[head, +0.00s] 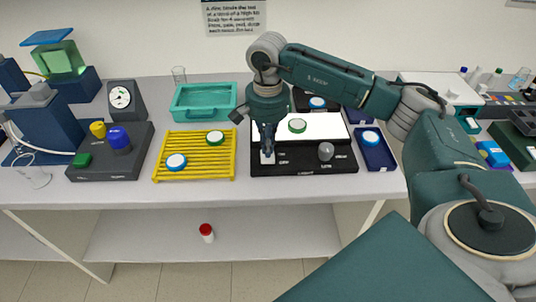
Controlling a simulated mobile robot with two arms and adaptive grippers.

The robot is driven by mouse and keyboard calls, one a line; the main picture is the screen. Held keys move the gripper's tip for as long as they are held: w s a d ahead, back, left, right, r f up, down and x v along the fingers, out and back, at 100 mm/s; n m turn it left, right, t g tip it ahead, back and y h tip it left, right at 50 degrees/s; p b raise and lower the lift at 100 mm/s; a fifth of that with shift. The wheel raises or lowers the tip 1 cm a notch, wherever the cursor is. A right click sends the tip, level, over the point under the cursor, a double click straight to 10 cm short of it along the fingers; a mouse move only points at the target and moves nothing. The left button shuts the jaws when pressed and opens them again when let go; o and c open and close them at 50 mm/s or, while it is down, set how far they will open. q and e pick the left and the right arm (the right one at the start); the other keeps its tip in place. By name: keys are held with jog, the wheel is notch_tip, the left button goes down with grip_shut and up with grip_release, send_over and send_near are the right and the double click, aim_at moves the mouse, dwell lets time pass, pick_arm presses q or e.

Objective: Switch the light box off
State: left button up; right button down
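The light box (260,170) is a black unit on the bench with a bright white lit panel (325,125) on top. My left gripper is not in view.
A yellow rack (193,167) with two dishes stands left of the light box, and a teal tray (205,108) behind it. A dark blue tray (376,160) with a blue-rimmed dish is close on the right. A red-capped vial (207,233) stands on the lower shelf.

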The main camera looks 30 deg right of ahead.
jog(key=shift+s+f+b, duration=0.1)
jog(key=shift+f+b, duration=0.8)
jog(key=shift+f, duration=0.25)
dwell(0.4)
jog(key=shift+r, duration=0.2)
jog(key=shift+r+p, duration=2.15)
jog(key=shift+r, duration=1.25)
jog(key=shift+f, duration=0.1)
